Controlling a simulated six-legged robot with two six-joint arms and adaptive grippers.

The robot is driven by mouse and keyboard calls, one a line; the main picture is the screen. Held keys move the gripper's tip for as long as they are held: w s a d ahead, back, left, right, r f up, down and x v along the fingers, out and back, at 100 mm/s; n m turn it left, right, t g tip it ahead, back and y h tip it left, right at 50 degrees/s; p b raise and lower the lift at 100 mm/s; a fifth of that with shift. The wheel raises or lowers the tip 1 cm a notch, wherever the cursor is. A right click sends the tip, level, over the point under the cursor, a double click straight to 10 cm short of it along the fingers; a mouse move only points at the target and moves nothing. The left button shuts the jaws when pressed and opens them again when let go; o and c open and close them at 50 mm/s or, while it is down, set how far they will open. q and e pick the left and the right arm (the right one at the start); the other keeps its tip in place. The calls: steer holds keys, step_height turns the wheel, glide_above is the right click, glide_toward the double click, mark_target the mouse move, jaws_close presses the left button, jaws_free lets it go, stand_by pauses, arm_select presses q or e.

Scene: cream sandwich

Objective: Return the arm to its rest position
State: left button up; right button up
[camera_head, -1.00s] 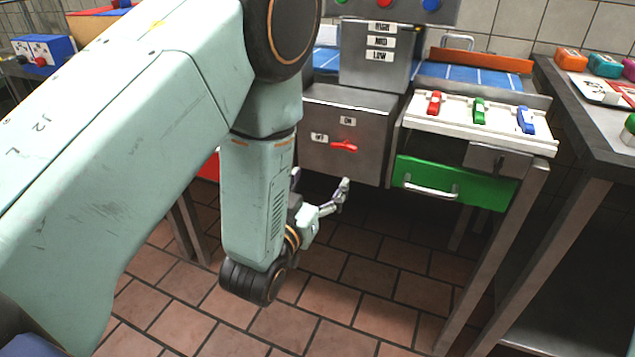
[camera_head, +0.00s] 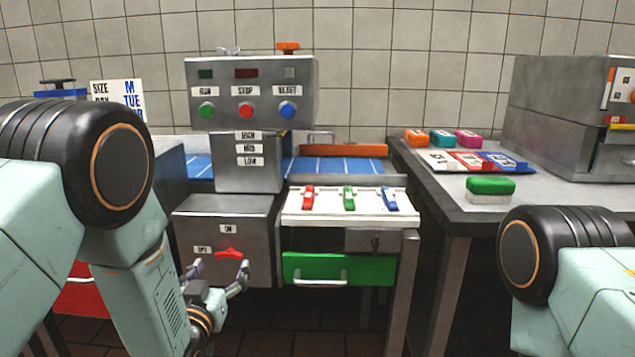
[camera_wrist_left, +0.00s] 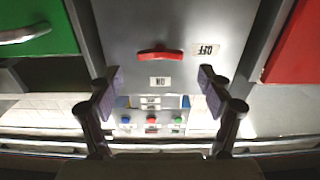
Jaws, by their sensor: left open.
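My left gripper (camera_head: 217,272) is open and empty in the head view, low in front of the grey metal box. A red switch (camera_head: 229,254) on that box sits between labels reading ON and, faintly, OFF, just above the gripper. The left wrist view shows the two fingers of the left gripper (camera_wrist_left: 160,88) spread apart, with the red switch (camera_wrist_left: 160,52) beyond them and upside down. The fingers look apart from the switch. My left arm fills the left side of the head view. Part of my right arm shows at the lower right; its gripper is out of view.
A control panel (camera_head: 252,92) with green, red and blue buttons stands above the box. A white panel (camera_head: 330,207) with three coloured levers and a green drawer (camera_head: 345,269) are to the right. A grey side table (camera_head: 435,188) holds coloured blocks and cards.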

mark_target(227, 256)
arm_select(q)
steer(key=w, duration=0.3)
steer(key=shift+w, duration=0.15)
steer(key=shift+m+b, duration=0.3)
steer(key=shift+b, duration=0.05)
